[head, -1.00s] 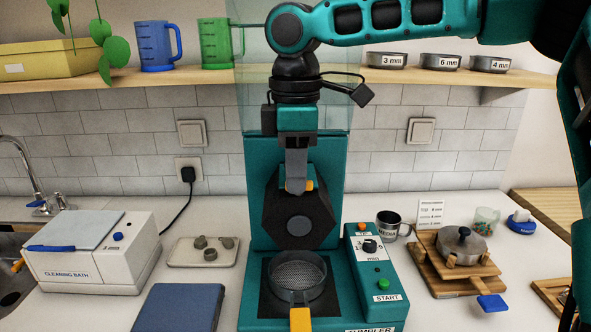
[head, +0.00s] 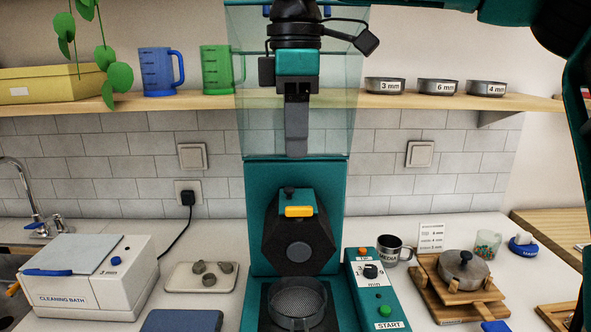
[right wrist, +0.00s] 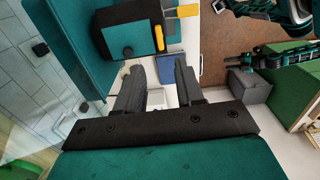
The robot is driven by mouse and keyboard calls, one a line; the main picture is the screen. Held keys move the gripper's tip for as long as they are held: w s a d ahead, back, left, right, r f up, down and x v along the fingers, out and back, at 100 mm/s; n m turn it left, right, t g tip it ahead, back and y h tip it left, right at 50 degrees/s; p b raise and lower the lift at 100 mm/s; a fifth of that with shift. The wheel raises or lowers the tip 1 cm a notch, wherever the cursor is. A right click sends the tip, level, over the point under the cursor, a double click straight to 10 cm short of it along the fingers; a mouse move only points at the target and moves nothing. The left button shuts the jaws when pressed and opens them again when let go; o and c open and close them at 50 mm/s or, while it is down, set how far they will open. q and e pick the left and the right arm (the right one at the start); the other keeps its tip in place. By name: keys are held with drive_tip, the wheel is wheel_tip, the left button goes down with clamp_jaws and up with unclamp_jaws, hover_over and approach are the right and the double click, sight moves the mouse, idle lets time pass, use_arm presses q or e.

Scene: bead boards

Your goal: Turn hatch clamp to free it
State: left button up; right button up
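The dark hexagonal drum (head: 270,230) stands in the teal tumbler. A teal hatch (head: 317,199) lies on its top, with a small black knob (head: 289,192). A yellow clamp bar (head: 299,211) lies level across the hatch's front edge. My right gripper (head: 297,155) hangs straight above the hatch, fingers down, clear of it and empty. In the right wrist view its two fingers (right wrist: 158,66) stand apart with nothing between them. The hatch (right wrist: 125,28) and yellow clamp bar (right wrist: 188,11) show beyond the fingertips.
A clear shield (head: 347,100) surrounds the gripper's space behind. A mesh strainer (head: 297,300) sits below the drum. The control box (head: 375,300) is at right, the cleaning bath (head: 95,275) at left.

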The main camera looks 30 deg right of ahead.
drive_tip(key=shift+r, duration=1.6)
